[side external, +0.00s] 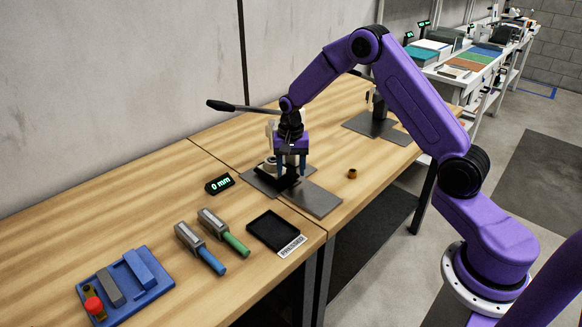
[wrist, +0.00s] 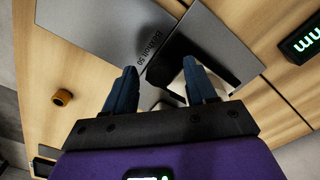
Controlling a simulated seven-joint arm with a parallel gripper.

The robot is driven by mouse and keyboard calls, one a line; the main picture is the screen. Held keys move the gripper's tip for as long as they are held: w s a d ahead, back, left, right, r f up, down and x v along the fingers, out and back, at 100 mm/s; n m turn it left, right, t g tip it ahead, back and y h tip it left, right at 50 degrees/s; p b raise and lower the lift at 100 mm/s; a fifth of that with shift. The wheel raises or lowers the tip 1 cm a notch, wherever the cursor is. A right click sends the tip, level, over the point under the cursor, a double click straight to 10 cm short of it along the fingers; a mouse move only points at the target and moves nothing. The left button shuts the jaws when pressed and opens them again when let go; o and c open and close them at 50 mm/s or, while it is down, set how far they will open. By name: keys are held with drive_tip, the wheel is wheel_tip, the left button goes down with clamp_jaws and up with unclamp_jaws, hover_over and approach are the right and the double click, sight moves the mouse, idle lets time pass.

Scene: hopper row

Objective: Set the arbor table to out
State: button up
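The arbor press stands on the bench with its long dark lever (side external: 240,107) reaching left; my gripper hides much of the press. Grey flat plates lie at its foot: one toward the front right (side external: 314,200), seen in the wrist view as a plate with dark lettering (wrist: 105,35), and a darker one (wrist: 222,40). I cannot tell which piece is the arbor table. My gripper (side external: 291,172) points down over the press base. In the wrist view its two blue fingers (wrist: 160,90) are apart, with dark and pale press parts showing between and beyond them; contact is unclear.
A display reading 0 mm (side external: 219,184) stands left of the press. A black tray (side external: 272,230), green-handled and blue-handled tools (side external: 224,232) and a blue holder (side external: 125,287) lie toward the front. A small brown ring (side external: 352,174) sits right. Another press base (side external: 376,127) stands behind.

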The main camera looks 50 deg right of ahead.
clamp_jaws()
drive_tip(key=s, duration=1.3)
drive_tip(key=shift+s, duration=0.1)
drive_tip(key=shift+o, duration=0.6)
unclamp_jaws()
drive_tip(key=shift+r, duration=0.1)
wheel_tip(320, 180, up, 17)
drive_tip(key=shift+r, duration=0.15)
